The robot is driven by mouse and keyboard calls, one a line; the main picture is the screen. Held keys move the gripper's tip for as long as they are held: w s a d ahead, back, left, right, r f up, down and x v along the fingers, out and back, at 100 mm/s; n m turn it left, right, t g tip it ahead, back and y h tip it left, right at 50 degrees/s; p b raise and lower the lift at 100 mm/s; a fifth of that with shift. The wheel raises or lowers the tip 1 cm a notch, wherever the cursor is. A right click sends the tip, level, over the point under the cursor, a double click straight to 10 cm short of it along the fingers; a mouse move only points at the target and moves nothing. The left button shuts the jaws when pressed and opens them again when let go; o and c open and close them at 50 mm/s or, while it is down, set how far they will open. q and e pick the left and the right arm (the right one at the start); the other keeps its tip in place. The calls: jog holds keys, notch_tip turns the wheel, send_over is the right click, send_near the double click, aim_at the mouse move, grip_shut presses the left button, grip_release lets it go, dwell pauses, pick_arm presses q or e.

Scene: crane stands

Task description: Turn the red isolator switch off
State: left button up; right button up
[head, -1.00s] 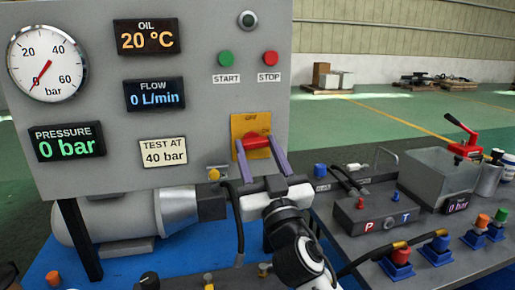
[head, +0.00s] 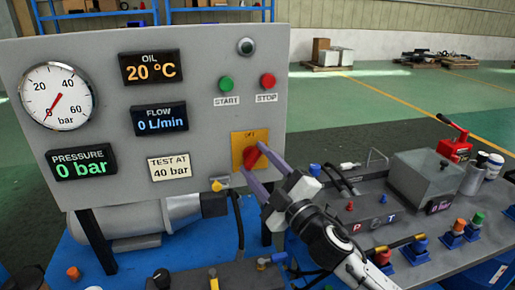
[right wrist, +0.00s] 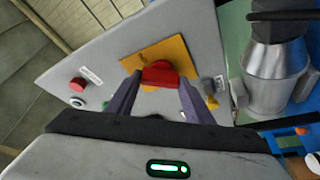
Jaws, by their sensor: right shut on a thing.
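The red isolator switch (head: 251,158) sits on a yellow plate (head: 237,151) at the lower right of the grey panel. Lettering that looks like OFF is at the plate's top. My right gripper (head: 252,160) comes from the lower right, its two purple fingers on either side of the red handle. It is shut on the handle, and the hand is rolled at a slant to the panel. In the right wrist view the red handle (right wrist: 160,77) lies between the fingertips, with the yellow plate (right wrist: 150,58) slanted behind it. My left gripper is not in view.
The panel (head: 205,60) carries a gauge (head: 57,96), displays, a green START button (head: 224,83) and a red STOP button (head: 267,81). The pressure display (head: 81,163) reads 0 bar. To the right is a bench with a grey tank (head: 428,175) and several coloured knobs.

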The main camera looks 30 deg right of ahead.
jog(key=shift+r+n+g+y+p, duration=0.35)
jog(key=shift+n+g+p, duration=0.15)
jog(key=shift+n+p, duration=0.55)
jog(key=shift+f+n+g, duration=0.1)
jog(key=shift+n+g, duration=0.2)
jog(key=shift+n, duration=0.75)
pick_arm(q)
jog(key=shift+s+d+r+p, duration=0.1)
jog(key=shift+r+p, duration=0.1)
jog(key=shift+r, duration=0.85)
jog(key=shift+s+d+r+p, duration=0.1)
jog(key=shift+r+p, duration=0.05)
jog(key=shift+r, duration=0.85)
pick_arm(e)
jog(key=shift+n+g+y, duration=0.25)
jog(key=shift+n+g, duration=0.35)
jog(key=shift+n, duration=1)
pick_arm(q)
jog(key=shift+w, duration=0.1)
pick_arm(e)
jog(key=o, duration=1)
jog(key=shift+o, duration=0.2)
jog(key=shift+s+f, duration=0.1)
